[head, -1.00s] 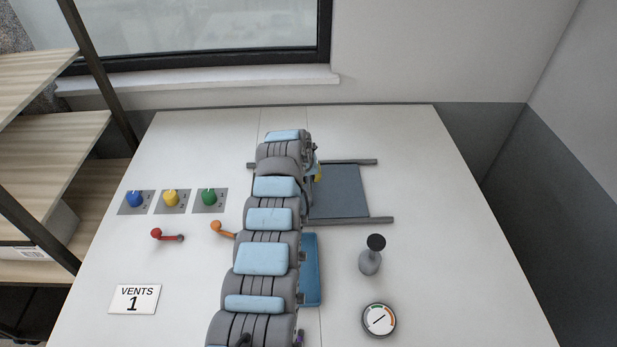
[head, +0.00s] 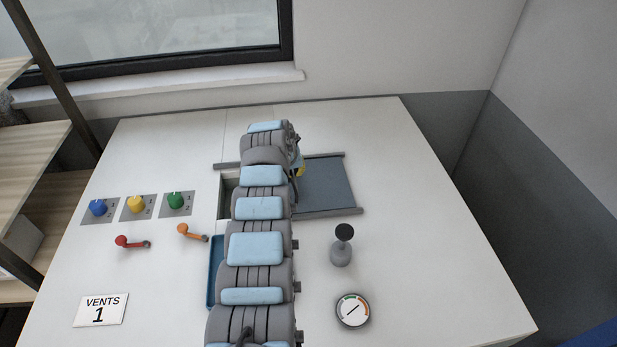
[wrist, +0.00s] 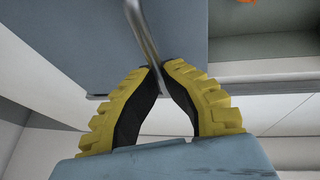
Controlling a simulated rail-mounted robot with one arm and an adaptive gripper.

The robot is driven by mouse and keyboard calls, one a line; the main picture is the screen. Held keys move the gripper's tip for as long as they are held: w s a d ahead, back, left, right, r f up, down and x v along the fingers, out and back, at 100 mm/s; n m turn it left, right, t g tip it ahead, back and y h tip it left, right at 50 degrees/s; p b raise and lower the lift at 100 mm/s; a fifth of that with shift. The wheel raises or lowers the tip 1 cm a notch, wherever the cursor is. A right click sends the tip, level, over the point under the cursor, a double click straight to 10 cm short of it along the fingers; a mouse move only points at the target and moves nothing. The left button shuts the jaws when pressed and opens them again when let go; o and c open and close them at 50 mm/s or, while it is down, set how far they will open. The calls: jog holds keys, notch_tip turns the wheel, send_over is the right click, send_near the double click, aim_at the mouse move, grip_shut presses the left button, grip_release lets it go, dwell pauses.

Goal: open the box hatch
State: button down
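The box hatch is a flat blue-grey sliding panel (head: 326,184) between two grey rails on the white table. A dark open gap of the box (head: 226,197) shows at its left, partly hidden by my arm. In the wrist view the panel (wrist: 60,40) fills the upper left, with the open box (wrist: 265,75) at the right. A thin metal handle (wrist: 140,25) stands on the panel. My gripper (wrist: 161,68), with yellow-backed black fingers, has its tips together around the handle. In the head view my gripper (head: 299,168) is mostly hidden by my arm.
Blue, yellow and green knobs (head: 136,204), a red lever (head: 130,242) and an orange lever (head: 190,232) are left of my arm. A blue tray (head: 213,275) is partly under it. A grey plunger (head: 341,247) and a gauge (head: 353,310) stand at right.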

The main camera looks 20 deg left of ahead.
jog(key=shift+f, duration=0.15)
jog(key=shift+s, duration=0.1)
jog(key=c, duration=1.1)
grip_release()
jog(key=shift+a, duration=0.1)
jog(key=shift+r, duration=0.2)
jog(key=shift+s+r, duration=0.15)
jog(key=shift+r, duration=0.4)
jog(key=shift+v, duration=5.35)
jog(key=shift+s, duration=0.1)
